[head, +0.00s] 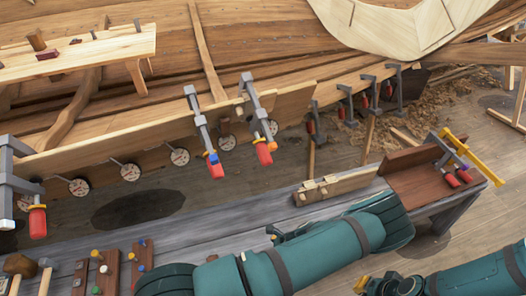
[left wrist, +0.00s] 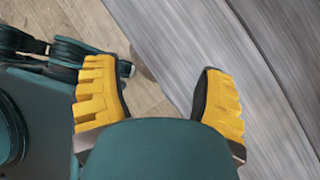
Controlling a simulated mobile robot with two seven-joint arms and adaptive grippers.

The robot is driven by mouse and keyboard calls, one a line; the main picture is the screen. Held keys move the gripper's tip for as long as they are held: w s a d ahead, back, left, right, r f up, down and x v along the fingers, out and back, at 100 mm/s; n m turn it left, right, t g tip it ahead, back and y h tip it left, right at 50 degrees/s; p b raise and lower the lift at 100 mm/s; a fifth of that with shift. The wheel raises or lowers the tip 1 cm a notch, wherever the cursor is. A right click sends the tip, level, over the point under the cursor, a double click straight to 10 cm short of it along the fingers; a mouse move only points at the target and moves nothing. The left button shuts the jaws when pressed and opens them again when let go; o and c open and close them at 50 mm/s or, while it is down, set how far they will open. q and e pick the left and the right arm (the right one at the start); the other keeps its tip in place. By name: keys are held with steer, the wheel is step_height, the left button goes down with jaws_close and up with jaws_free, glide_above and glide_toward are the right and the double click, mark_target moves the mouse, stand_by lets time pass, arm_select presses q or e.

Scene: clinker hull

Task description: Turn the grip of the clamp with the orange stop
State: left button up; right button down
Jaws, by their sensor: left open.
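The clamp with the orange stop (head: 254,103) is on the hull's lower plank in the head view, its red grip (head: 264,155) hanging below the plank. The orange stop (head: 272,146) sits beside the top of the grip. To its left is a similar clamp with a blue stop (head: 212,158) and a red grip. My left gripper shows in the left wrist view (left wrist: 160,90), open and empty, with bench planks and floor below it. In the head view it is mostly hidden by my arm. My right gripper (head: 364,284) is at the bottom, well away from the clamps; its opening is unclear.
A grey plank bench (head: 235,208) runs between my arms and the hull (head: 280,35). Another red-gripped clamp (head: 38,222) is at far left, several more at right. A yellow bar clamp (head: 475,160) and wooden blocks stand at the bench's right end. Round dials (head: 180,156) line the plank.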

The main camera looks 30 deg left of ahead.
arm_select(q)
steer(key=w+d+r+n+t+h, duration=0.1)
steer(key=w+d+n+t+h, duration=0.1)
steer(key=w+d+n+t, duration=0.3)
steer(key=n+t+y+p, duration=0.3)
steer(key=n+t+y, duration=0.6)
steer(key=n, duration=1.4)
glide_toward(263, 154)
steer(key=shift+g+y, duration=0.3)
steer(key=shift+y, duration=0.3)
steer(key=w+a, duration=0.2)
steer(key=a, duration=0.1)
steer(key=w+a+f, duration=0.1)
steer(key=w+a, duration=0.1)
steer(key=w, duration=0.1)
steer(key=w+a+f, duration=0.1)
steer(key=w+a, duration=0.1)
steer(key=a, duration=0.1)
steer(key=shift+w+a+f, duration=0.25)
steer(key=shift+w+a, duration=0.1)
steer(key=shift+w, duration=0.05)
steer(key=shift+c, duration=0.2)
steer(key=c, duration=1.1)
